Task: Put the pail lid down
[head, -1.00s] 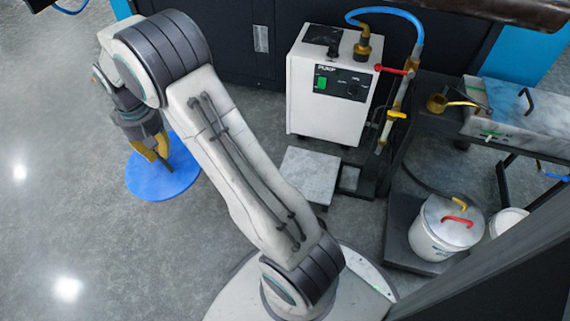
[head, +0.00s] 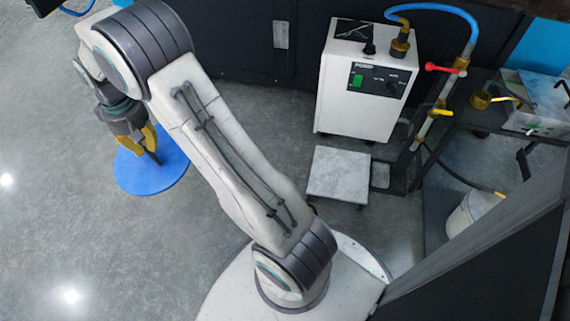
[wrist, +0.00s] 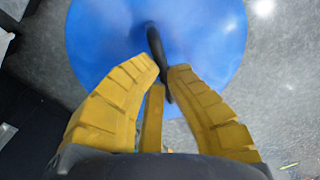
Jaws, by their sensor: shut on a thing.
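The pail lid is a flat blue disc (head: 140,182) with a dark upright handle, at the left of the head view over the grey floor. In the wrist view the blue lid (wrist: 215,35) fills the upper middle, and its black handle (wrist: 154,38) stands between my finger tips. My gripper (head: 152,155), with yellow fingers, is shut on the handle from above; it also shows in the wrist view (wrist: 164,72). The lid looks about level. I cannot tell how far it is above the floor.
A white pump (head: 365,90) with a blue hose stands at the back. A low grey platform (head: 338,175) lies before it. A white pail (head: 470,212) is partly hidden by a dark panel (head: 490,250) at right. The floor at left is clear.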

